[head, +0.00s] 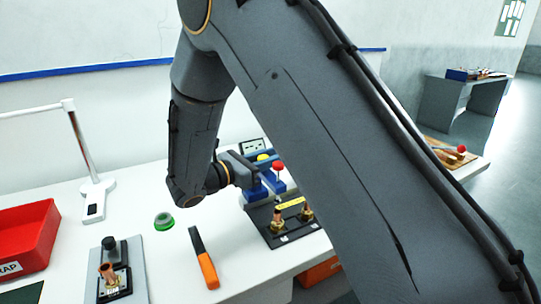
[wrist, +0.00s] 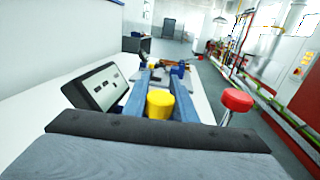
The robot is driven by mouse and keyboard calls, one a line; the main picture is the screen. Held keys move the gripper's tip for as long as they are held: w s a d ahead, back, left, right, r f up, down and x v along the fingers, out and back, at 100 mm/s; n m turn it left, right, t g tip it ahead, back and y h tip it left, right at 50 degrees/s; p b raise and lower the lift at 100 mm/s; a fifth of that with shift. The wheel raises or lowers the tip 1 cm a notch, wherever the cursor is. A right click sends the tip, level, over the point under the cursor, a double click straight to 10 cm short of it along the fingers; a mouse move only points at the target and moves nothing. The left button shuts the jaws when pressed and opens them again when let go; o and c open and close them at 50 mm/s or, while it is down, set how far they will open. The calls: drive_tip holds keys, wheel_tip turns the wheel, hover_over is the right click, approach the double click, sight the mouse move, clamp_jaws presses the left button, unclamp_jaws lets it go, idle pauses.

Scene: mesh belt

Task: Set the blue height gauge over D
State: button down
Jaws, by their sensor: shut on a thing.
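My gripper (head: 259,168) is at the back of the white table, shut around a post with a yellow knob (wrist: 159,103). The yellow knob (head: 263,157) shows just above the fingers in the head view. A blue base (head: 256,193) sits below it, apparently the blue height gauge. Beside it on the right is another blue base with a red knob (head: 279,166); the red knob (wrist: 237,100) stands outside my fingers in the wrist view. A dark plate (head: 284,238) with brass pieces lies just in front. I cannot read a letter D.
A tilted display (wrist: 98,88) stands close to the left of my fingers in the wrist view. An orange-handled tool (head: 205,262), a green ring (head: 164,221), a second fixture (head: 122,267), a red bin (head: 25,236) and a white stand (head: 93,185) are on the table. My arm hides the right side.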

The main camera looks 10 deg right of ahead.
sight(264, 181)
drive_tip(key=shift+a, duration=0.2)
drive_tip(key=c, duration=1.8)
unclamp_jaws()
drive_tip(key=shift+o, duration=0.3)
drive_tip(key=shift+a, duration=0.25)
drive_tip(key=shift+d, duration=0.15)
drive_tip(key=b+v, duration=0.2)
drive_tip(key=v, duration=0.6)
drive_tip(key=shift+d, duration=0.2)
